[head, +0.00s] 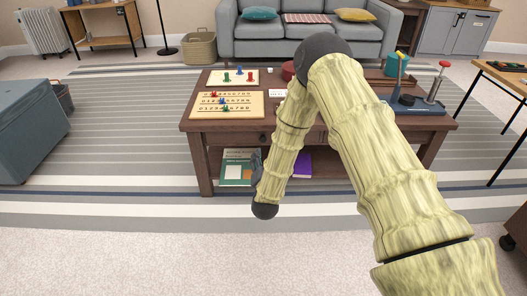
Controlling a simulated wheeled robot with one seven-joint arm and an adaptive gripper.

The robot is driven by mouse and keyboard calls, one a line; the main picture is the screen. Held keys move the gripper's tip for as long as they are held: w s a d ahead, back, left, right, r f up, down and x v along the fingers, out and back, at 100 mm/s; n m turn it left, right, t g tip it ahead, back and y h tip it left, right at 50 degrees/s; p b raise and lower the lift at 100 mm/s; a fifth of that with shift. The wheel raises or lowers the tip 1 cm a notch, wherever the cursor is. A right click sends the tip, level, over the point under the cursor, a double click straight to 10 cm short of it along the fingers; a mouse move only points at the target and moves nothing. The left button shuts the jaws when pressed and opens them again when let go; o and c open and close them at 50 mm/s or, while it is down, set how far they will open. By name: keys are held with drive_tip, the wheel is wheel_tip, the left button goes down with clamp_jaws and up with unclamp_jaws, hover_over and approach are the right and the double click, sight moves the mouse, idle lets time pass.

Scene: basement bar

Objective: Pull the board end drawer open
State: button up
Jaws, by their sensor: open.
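A dark wood coffee table (192,124) stands on the striped rug. Its front face below the top has a drawer front (226,139) at the left, under the game boards, and it looks shut. My arm hides the middle of the front, so the drawer's right edge and handle are hard to make out. My gripper (257,161) shows as a small dark shape beside my wrist, just below the drawer front. It is open, its fingers are mostly hidden, and I cannot tell whether it touches the table.
Game boards with pegs (228,105) lie on the tabletop's left. A book (236,168) and a purple item (302,164) are on the lower shelf. A blue-grey chest (32,135) stands left, a sofa (310,38) behind. The carpet in front is clear.

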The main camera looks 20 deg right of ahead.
sight(263, 141)
drive_tip(key=b+x, duration=0.4)
drive_tip(key=x, duration=0.6)
drive_tip(key=shift+r, duration=0.1)
drive_tip(key=shift+w+d+r+b, duration=0.1)
drive_tip(key=shift+w+d+b, duration=0.15)
drive_tip(key=shift+w, duration=0.45)
